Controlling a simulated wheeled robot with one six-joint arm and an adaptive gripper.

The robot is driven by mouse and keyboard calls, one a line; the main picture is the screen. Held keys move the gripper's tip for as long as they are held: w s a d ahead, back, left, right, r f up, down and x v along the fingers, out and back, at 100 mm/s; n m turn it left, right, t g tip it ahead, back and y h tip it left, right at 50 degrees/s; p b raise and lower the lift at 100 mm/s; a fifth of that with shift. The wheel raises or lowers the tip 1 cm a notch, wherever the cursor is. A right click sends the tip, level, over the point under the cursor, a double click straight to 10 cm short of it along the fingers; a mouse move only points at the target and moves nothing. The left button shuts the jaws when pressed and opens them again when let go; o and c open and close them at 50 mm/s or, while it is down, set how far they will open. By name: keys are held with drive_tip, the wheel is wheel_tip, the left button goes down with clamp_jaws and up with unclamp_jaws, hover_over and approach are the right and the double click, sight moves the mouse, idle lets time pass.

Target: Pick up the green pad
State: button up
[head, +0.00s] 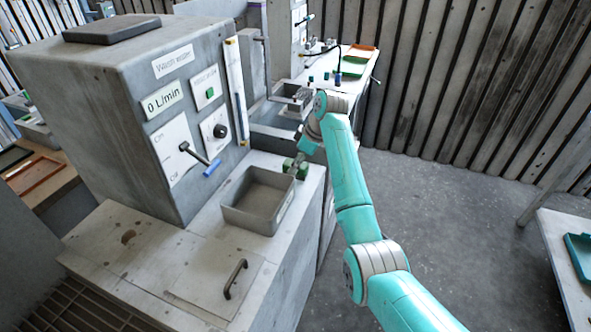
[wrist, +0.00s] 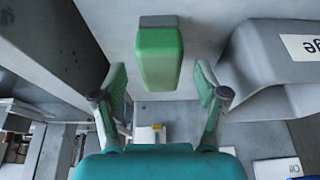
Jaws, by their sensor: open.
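The green pad (wrist: 158,62) is a small block with a grey end, centred in the wrist view on a pale grey surface. In the head view green (head: 302,172) shows beside the far right corner of a grey tray, partly hidden by my gripper (head: 294,160). In the wrist view my gripper (wrist: 160,80) is open, with one finger on each side of the pad's lower end. Gaps show between the fingers and the pad. I cannot tell how far the fingertips are above the surface.
The open grey tray (head: 236,214) stands close by on the counter. A large grey machine (head: 100,90) with a lever and a "0 L/min" display rises at left. A sink (head: 272,118) lies behind. A black handle (head: 235,278) sits on the counter's front lid.

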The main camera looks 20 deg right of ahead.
drive_tip(key=shift+x, duration=1.2)
drive_tip(key=shift+s, duration=0.1)
drive_tip(key=c, duration=1.3)
wheel_tip(320, 180, up, 10)
drive_tip(key=shift+r, duration=0.1)
